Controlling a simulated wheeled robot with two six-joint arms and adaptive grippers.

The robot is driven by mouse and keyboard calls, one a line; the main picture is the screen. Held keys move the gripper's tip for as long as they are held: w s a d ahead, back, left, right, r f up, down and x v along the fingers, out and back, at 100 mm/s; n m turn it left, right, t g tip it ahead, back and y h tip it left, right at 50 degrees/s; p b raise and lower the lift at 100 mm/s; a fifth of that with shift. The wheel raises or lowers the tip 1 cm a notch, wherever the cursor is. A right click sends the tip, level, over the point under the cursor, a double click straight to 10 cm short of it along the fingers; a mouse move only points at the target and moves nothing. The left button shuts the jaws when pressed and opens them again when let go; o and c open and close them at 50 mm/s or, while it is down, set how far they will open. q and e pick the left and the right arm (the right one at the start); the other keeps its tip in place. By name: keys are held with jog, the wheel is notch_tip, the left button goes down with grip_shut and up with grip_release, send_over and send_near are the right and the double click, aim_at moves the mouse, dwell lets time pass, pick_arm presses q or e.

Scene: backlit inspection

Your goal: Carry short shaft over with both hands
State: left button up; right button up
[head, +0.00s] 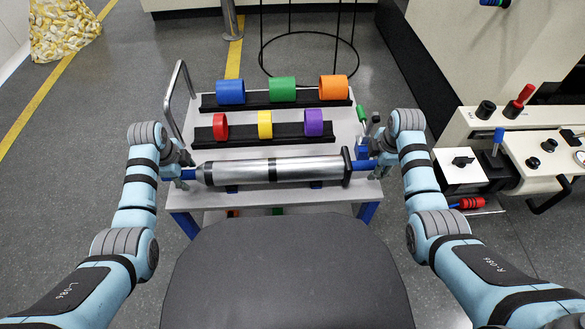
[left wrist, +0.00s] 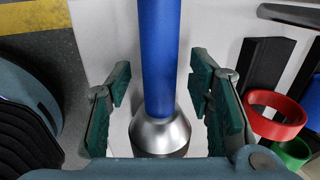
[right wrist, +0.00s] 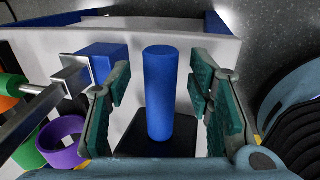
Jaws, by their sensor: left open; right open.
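The short shaft (head: 250,171) is a silver cylinder with dark bands and blue ends, lying level across the front of the grey cart. My left gripper (head: 186,174) is open around its left blue end. In the left wrist view that blue end (left wrist: 160,60) runs between the open fingers (left wrist: 160,88), apart from both. My right gripper (head: 374,164) is open at the right blue end. In the right wrist view this blue end (right wrist: 160,95) stands between the open fingers (right wrist: 160,90), with gaps on both sides. A black square flange (right wrist: 155,148) is at its base.
The cart (head: 182,200) carries two black racks with coloured rings, including a red ring (head: 220,126) and an orange ring (head: 333,88), behind the shaft. A blue block (right wrist: 105,62) is close to my right gripper. A control panel (head: 530,152) stands at right.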

pick_arm(q)
jog(key=shift+w+f, duration=0.15)
jog(key=shift+f, duration=0.45)
pick_arm(e)
jog(key=shift+w+f, duration=0.15)
jog(key=shift+f, duration=0.45)
pick_arm(q)
grip_shut()
pick_arm(e)
grip_shut()
